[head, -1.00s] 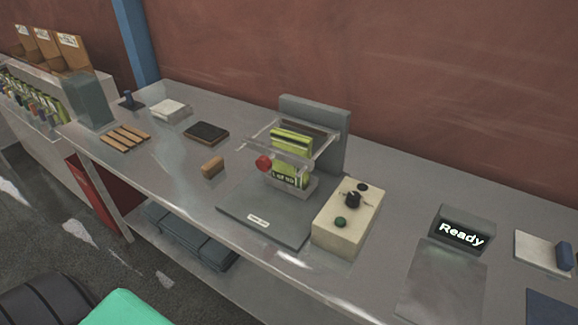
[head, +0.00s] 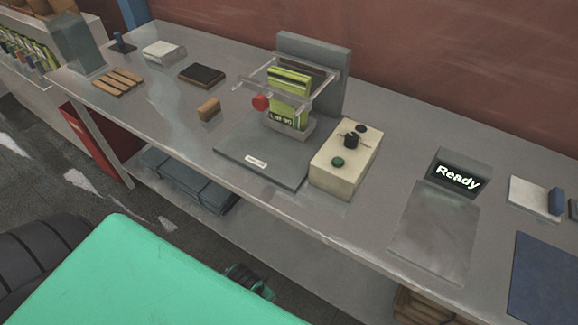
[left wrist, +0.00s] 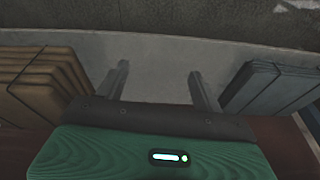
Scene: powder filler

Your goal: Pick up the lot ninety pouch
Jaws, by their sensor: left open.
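The lot ninety pouch (head: 289,90) is yellow-green with a dark label reading "LOT 90" near its bottom. It stands upright in the filler (head: 262,165), in a small holder behind a clear guard with a red knob (head: 261,102). My left gripper (left wrist: 158,82) shows in the left wrist view, with its two fingers apart and nothing between them. It is well away from the pouch, which that view does not show. My right gripper is in neither view.
A cream control box (head: 345,162) stands right of the filler, and a "Ready" display (head: 458,175) further right. A wooden block (head: 209,109) and a dark pad (head: 202,75) lie left. Below the bench (head: 180,125), a shelf holds folded grey items (head: 187,180).

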